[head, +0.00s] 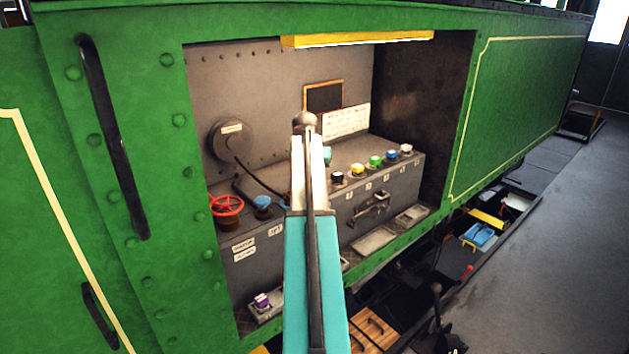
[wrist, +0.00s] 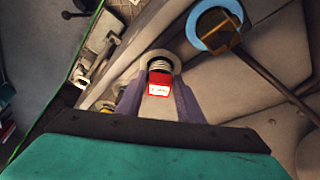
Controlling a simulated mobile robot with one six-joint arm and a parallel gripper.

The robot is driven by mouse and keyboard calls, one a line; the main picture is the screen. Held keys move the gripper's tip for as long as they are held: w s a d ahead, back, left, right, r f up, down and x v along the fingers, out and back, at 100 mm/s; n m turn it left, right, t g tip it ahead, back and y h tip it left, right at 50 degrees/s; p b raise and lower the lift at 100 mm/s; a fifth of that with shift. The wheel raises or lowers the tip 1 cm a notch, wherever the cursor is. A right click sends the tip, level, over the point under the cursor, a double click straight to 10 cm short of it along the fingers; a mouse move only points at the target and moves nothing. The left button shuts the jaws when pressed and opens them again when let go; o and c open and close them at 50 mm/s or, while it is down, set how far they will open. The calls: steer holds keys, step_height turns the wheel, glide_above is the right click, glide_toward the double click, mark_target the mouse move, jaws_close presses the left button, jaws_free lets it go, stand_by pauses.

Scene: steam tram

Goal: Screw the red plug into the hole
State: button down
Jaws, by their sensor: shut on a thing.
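The red plug (wrist: 159,80) shows in the wrist view, with a white label on its face and a pale threaded end pointing away from me. My gripper (wrist: 158,92) is shut on it, one purple-grey finger on each side. The threaded end is at a pale round collar (wrist: 176,64) on the grey surface, which looks like the hole. I cannot tell how deep the thread sits in it. In the head view, my own arm hides the plug, the hole and the fingertips.
A red valve wheel (head: 227,206) and a blue cap (head: 262,203) are left of my arm. Several coloured knobs (head: 374,162) line the grey ledge to the right. The green side panel (head: 110,180) frames the recess.

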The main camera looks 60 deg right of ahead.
steer(key=shift+w+m+g, duration=0.1)
steer(key=shift+m+g, duration=0.2)
steer(key=shift+m, duration=0.3)
steer(key=shift+w+m+g, duration=0.1)
steer(key=shift+m+g, duration=0.3)
steer(key=shift+m, duration=0.8)
steer(key=shift+c, duration=2.4)
jaws_free()
steer(key=shift+r, duration=1.4)
steer(key=shift+r, duration=2.4)
